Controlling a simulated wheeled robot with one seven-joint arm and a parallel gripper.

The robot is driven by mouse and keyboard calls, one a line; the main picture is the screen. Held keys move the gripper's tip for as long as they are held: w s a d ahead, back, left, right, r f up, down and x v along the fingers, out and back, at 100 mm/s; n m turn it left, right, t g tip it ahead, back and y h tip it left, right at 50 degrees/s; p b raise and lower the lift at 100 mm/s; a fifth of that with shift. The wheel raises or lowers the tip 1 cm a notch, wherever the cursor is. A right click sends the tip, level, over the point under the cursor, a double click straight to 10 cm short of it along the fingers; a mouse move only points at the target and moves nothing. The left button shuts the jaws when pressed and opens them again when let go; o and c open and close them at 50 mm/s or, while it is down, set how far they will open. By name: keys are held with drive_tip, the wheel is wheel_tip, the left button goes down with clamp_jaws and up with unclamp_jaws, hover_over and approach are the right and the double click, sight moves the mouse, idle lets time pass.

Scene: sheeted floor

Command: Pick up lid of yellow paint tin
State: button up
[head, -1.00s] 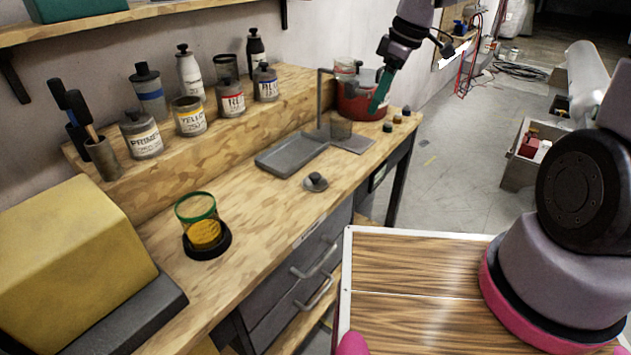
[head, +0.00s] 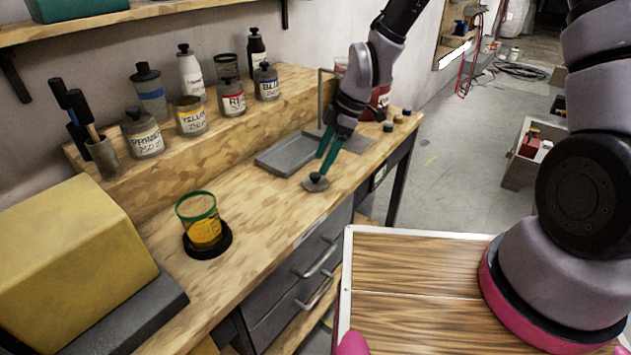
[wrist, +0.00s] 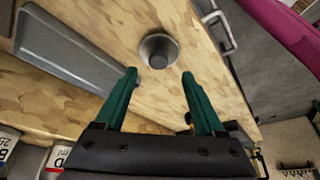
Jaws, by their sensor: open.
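The lid (head: 316,182) is a small grey disc with a dark knob, lying on the wooden bench near its front edge. It also shows in the wrist view (wrist: 158,50), just beyond my fingertips. My gripper (head: 325,168) has green fingers and is just above the lid, pointing down at it. In the wrist view my gripper (wrist: 161,73) is open, with nothing between its fingers. The yellow paint tin (head: 190,116) stands without a lid on the raised shelf, between the primer and red tins.
A grey tray (head: 290,155) lies behind the lid. A green-rimmed glass (head: 200,220) with yellow contents stands on a dark round base at left. Primer (head: 143,135), red (head: 231,97) and blue (head: 265,84) tins line the shelf. The bench between glass and lid is clear.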

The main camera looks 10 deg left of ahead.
sight(315, 174)
drive_tip(key=x, duration=0.4)
drive_tip(key=shift+w+f, duration=0.1)
drive_tip(key=shift+f, duration=0.15)
clamp_jaws()
drive_tip(key=shift+a, duration=0.1)
